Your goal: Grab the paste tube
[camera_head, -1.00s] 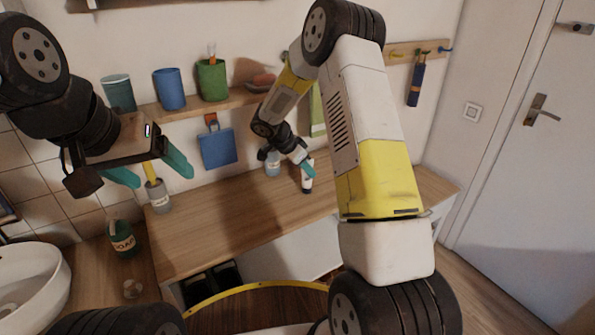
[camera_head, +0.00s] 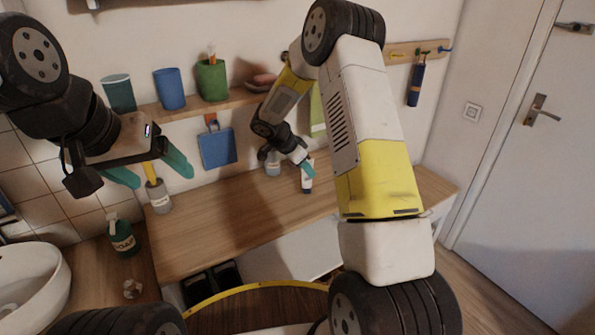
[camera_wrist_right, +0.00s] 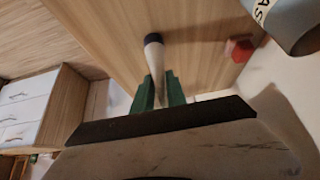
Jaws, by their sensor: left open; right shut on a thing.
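The paste tube (camera_head: 307,180) is white with a dark cap and a bit of red on its side. It stands upright, cap down, at the wooden counter near the wall. My right gripper (camera_head: 306,168) is shut on its upper part. In the right wrist view the tube (camera_wrist_right: 153,55) sits between the green fingers of the right gripper (camera_wrist_right: 159,92), its dark cap pointing away. I cannot tell whether the cap touches the counter. My left gripper (camera_head: 150,176) is open and empty at the left, above the counter's left end.
A pale blue cup (camera_head: 273,165) stands just left of the tube. A grey cup (camera_head: 159,197) with a yellow item is at the counter's left end. A shelf (camera_head: 196,106) with cups runs above. A soap bottle (camera_head: 123,240) stands by the sink (camera_head: 38,275). The counter's middle is clear.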

